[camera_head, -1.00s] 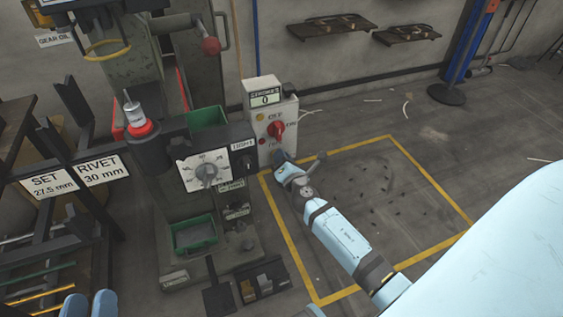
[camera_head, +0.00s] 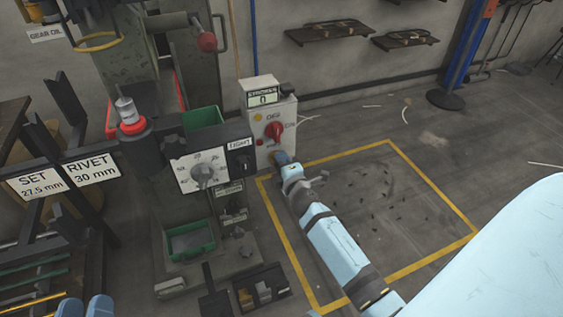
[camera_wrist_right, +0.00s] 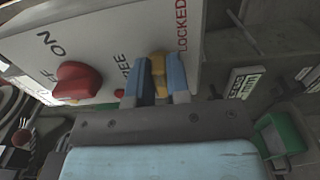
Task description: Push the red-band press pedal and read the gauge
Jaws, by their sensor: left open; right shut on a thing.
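The press (camera_head: 180,100) stands left of centre with a red band (camera_head: 133,128) around its ram-like part. Its white dial (camera_head: 203,174) faces me, the pointer knob roughly upright. Low at its foot are a dark pedal-like plate (camera_head: 214,303) and a block with a yellow part (camera_head: 246,298). The control box (camera_head: 259,146) has a counter (camera_head: 262,98) that appears to read 0 and a red knob (camera_head: 274,130). My right gripper (camera_wrist_right: 160,85) is shut on a yellow lever (camera_wrist_right: 158,68) between FREE and LOCKED. My left gripper (camera_head: 86,308) is open at the bottom left edge.
A SET/RIVET sign (camera_head: 62,178) hangs on a dark rack at left. A green bin (camera_head: 190,240) sits low on the press. A yellow-marked floor square (camera_head: 437,181) lies under my right arm. Wall shelves (camera_head: 335,33) and a blue post (camera_head: 463,60) are behind.

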